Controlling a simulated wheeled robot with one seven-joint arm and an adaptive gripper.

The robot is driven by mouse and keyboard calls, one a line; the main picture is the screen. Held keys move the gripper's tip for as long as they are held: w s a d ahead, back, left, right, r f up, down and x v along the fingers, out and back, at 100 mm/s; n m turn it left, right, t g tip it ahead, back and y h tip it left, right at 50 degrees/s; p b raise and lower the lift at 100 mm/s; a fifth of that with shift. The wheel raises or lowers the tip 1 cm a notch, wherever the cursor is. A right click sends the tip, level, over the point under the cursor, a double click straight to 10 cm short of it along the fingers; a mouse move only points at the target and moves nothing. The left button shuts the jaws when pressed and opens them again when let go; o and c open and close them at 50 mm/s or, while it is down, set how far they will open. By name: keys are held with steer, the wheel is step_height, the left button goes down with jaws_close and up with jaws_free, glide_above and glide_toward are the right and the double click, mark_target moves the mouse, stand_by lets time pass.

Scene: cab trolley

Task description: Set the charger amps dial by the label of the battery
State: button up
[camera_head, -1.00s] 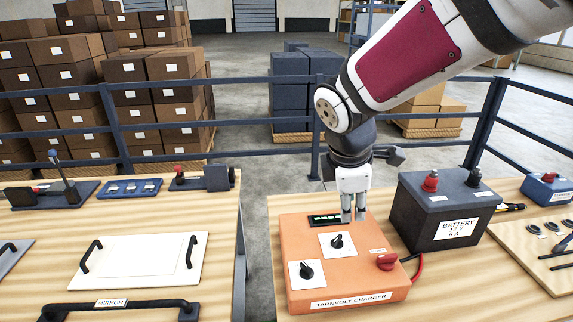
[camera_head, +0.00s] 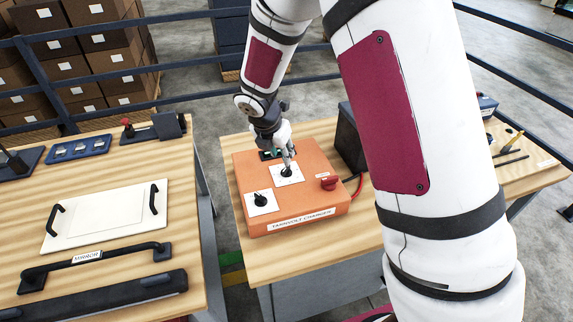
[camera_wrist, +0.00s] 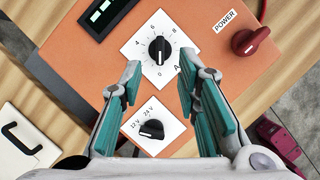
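The orange charger (camera_head: 247,172) lies on the right table. In the head view my gripper (camera_head: 287,160) is over the amps dial plate. The dark battery (camera_head: 349,140) is mostly behind my arm, its label hidden.
A red power knob (camera_wrist: 250,41) stands on the charger near a dark display (camera_wrist: 101,14) with green marks. A red cable (camera_head: 355,184) runs beside the charger. The left table (camera_head: 190,225) holds a white panel with handles. A dark railing (camera_head: 185,63) runs behind.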

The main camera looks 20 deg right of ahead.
mark_target(286, 168)
steer(key=p+x, duration=0.1)
steer(key=x, duration=0.7)
steer(key=shift+f, duration=0.15)
jaws_close()
